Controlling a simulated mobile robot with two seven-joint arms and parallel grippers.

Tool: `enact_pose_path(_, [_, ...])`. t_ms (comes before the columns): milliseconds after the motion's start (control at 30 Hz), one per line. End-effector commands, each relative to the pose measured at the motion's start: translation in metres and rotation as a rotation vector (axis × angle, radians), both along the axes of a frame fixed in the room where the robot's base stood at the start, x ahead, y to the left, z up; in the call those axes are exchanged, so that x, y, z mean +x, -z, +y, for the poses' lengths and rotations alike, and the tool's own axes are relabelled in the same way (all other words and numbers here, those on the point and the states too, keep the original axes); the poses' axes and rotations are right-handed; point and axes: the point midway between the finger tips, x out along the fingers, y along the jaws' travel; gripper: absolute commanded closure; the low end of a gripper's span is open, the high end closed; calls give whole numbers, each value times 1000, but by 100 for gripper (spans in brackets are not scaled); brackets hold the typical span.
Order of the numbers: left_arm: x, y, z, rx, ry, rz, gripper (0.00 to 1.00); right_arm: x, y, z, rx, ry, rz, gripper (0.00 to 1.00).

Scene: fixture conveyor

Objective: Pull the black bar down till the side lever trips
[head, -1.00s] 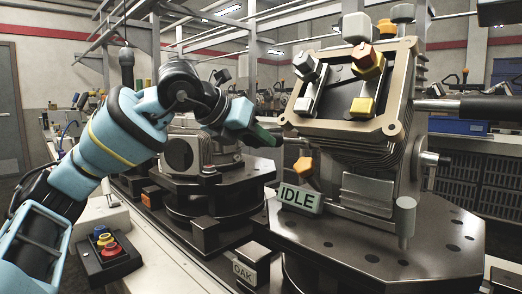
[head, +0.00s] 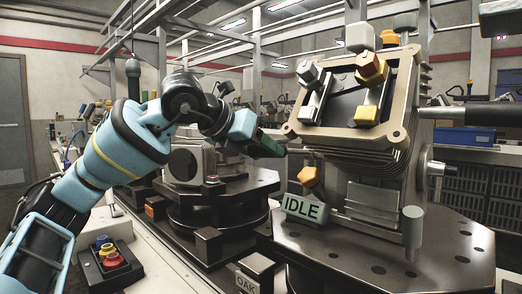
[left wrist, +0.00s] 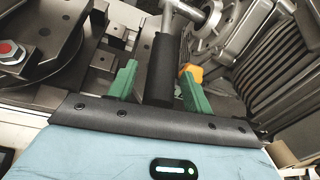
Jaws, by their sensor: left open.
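A black bar (left wrist: 160,72) on a metal rod shows in the left wrist view, between the two green fingers of my left gripper (left wrist: 157,85). The gripper is open, with gaps between fingers and bar. In the head view the left gripper (head: 272,145) is at the left side of the finned machine (head: 385,150), and the bar there is mostly hidden. An orange-tipped side lever (head: 310,178) stands upright above a green IDLE sign (head: 304,208). An orange piece (left wrist: 192,72) shows beside the right finger. My right gripper is out of view.
Another black grip (head: 482,114) on a metal rod sticks out at the machine's right. The dark round table (head: 375,255) carries the machine. A second fixture (head: 185,165) stands behind my left arm. A button box (head: 105,262) sits at lower left.

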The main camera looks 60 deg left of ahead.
Motion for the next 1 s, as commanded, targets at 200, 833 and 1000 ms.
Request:
enact_pose_path(200, [-8, -6, -1, 0, 1, -3, 50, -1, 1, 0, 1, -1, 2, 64])
enact_pose_path(833, [-66, -41, -10, 0, 0, 0, 50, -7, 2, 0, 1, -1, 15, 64])
enact_pose_path(1000, [-66, -41, -10, 0, 0, 0, 50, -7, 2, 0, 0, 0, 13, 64])
